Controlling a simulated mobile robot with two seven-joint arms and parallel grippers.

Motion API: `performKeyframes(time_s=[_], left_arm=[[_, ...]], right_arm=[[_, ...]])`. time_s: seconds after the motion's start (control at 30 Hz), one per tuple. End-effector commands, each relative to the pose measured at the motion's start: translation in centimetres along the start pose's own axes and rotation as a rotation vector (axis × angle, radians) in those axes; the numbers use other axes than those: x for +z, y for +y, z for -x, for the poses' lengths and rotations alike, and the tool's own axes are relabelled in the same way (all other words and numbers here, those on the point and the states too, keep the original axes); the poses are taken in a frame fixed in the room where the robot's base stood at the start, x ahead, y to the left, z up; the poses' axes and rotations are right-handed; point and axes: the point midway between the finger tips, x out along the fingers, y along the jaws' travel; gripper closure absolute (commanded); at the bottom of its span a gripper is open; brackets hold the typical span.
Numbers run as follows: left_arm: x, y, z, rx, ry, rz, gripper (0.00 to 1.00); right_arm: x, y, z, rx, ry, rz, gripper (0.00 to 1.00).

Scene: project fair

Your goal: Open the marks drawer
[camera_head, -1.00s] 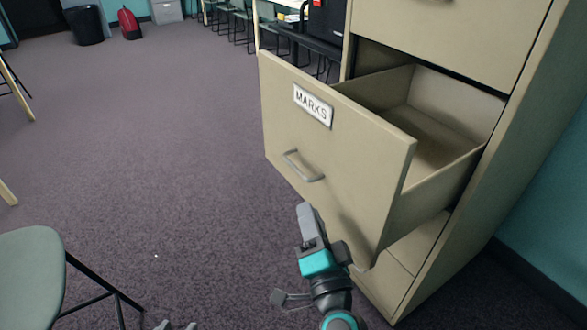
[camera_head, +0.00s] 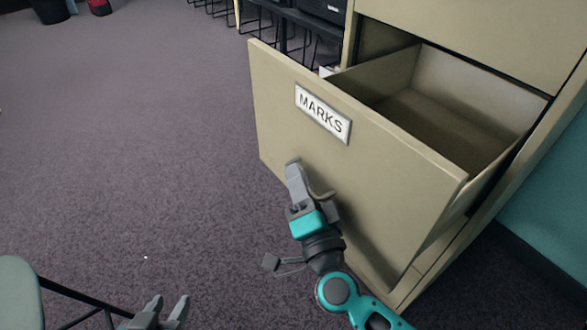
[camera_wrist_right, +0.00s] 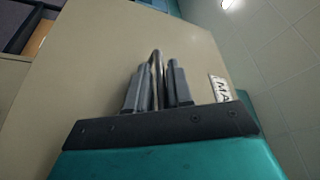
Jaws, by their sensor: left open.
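The beige marks drawer (camera_head: 360,180), with a white MARKS label (camera_head: 322,113), stands pulled well out of its cabinet. Its visible inside is empty. My right gripper (camera_head: 312,180) is at the front, below the label, with its fingers either side of the metal handle (camera_head: 322,194). In the right wrist view the handle bar (camera_wrist_right: 156,68) shows in the narrow gap between the fingers of my right gripper (camera_wrist_right: 157,85). I cannot tell whether they press on it. My left gripper (camera_head: 167,308) is open and empty at the bottom, away from the drawer.
The beige cabinet (camera_head: 480,30) rises at the right beside a teal wall (camera_head: 555,190). A green-grey chair (camera_head: 18,290) stands at the lower left. A dark bin (camera_head: 50,10) and a red bag (camera_head: 99,7) are far back. The carpet (camera_head: 140,130) left of the drawer is clear.

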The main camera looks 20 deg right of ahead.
Motion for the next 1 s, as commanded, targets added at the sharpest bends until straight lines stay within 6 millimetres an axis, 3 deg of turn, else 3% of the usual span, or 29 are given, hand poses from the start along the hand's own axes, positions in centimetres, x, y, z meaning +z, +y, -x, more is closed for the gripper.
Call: performKeyframes(time_s=[0.33, 0.57, 1.0], left_arm=[[0.07, -0.01, 0.0, 0.0, -0.002, 0.0, 0.57], [0.11, -0.04, 0.01, 0.0, -0.003, -0.002, 0.57], [0.21, -0.18, 0.06, 0.0, -0.005, -0.01, 0.57]], right_arm=[[-0.04, -0.03, 0.03, 0.0, 0.0, 0.001, 0.8], [-0.05, -0.03, 0.02, 0.0, 0.0, 0.001, 1.0], [-0.06, -0.04, 0.0, 0.0, 0.0, 0.001, 1.0]])
